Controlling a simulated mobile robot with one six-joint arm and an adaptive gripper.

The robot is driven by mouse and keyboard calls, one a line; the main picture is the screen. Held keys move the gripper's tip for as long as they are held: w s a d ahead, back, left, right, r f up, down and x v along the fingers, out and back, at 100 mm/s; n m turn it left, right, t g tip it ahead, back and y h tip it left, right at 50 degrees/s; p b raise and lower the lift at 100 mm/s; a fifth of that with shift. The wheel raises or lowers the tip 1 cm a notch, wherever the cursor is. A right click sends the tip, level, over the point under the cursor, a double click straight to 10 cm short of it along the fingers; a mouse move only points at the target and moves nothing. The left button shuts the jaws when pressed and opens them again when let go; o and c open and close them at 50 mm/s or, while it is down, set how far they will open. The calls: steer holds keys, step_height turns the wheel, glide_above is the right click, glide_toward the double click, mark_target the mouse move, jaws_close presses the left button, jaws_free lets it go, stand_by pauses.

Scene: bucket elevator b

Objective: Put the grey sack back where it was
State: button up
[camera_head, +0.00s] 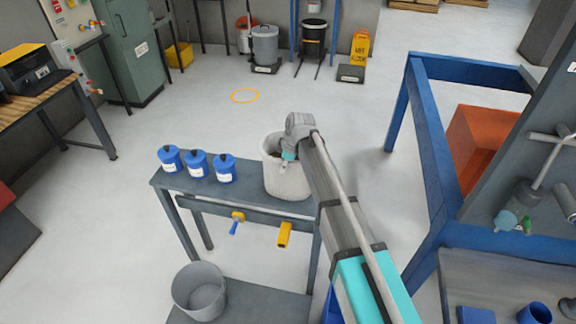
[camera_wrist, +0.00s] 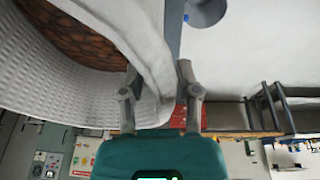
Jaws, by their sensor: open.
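The grey sack (camera_head: 287,182) stands upright at the right end of a narrow grey bench (camera_head: 240,193), its mouth open upward. My gripper (camera_head: 289,158) is at the sack's rim, partly hidden by my arm. In the wrist view my gripper (camera_wrist: 160,75) is open, and the pale woven wall of the sack (camera_wrist: 152,45) passes between the two fingers. The wall appears close to the left finger, with a gap to the right finger. Brown-orange contents show inside the sack.
Several blue canisters, such as this one (camera_head: 196,165), stand left of the sack. A grey bucket (camera_head: 199,290) sits on the lower shelf. A blue frame (camera_head: 432,150) rises to the right.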

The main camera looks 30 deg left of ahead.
steer(key=shift+r, duration=0.15)
steer(key=p+v, duration=1.1)
steer(key=v, duration=0.1)
steer(key=shift+p, duration=0.3)
steer(key=shift+s, duration=0.1)
stand_by(0.9)
steer(key=w+d+m, duration=0.2)
steer(key=d+m, duration=0.4)
steer(key=d, duration=1.1)
steer(key=s+d+m+h, duration=0.1)
steer(key=s+d+m, duration=0.2)
steer(key=d, duration=0.9)
steer(key=s+d+m+h, duration=0.1)
steer(key=s+d+m, duration=0.2)
steer(key=d+m, duration=0.4)
steer(key=s+d+m+h, duration=0.1)
steer(key=s+d+m, duration=0.2)
steer(key=d, duration=1.4)
steer(key=f+m, duration=0.1)
steer(key=m, duration=0.1)
steer(key=shift+s+m, duration=0.2)
steer(key=shift+m, duration=0.1)
steer(key=shift+d, duration=0.15)
